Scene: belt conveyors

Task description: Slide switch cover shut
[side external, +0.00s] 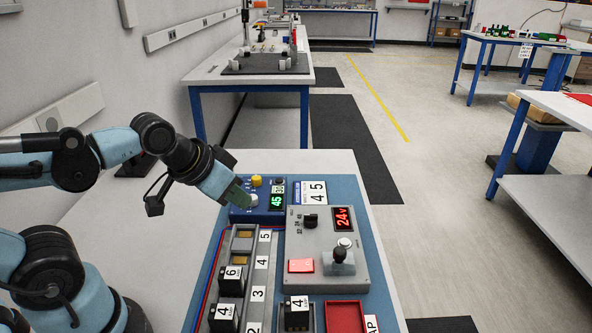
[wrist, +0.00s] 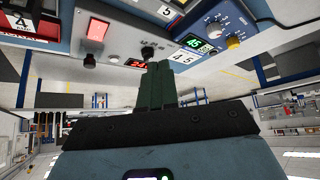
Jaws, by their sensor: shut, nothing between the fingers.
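A grey control box (side external: 325,285) stands on the blue panel board. It carries a red lit switch (side external: 301,266), a black-knobbed part (side external: 338,258) on a pale grey base, a dial (side external: 310,220) and a red "24v" display (side external: 344,218). The red switch (wrist: 97,28) also shows in the wrist view. I cannot tell which part is the sliding cover or how it is set. My gripper (side external: 242,198) is shut and empty, above the board's far left, near the blue meter box and apart from the red switch. Its green fingers (wrist: 158,70) show together in the wrist view.
The blue meter box (side external: 265,207) has a green display and a yellow knob. Grey numbered slots (side external: 258,265) with black blocks (side external: 230,283) run along the left. A red tray (side external: 345,316) is at the near edge. Bare table (side external: 160,260) lies left of the board.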

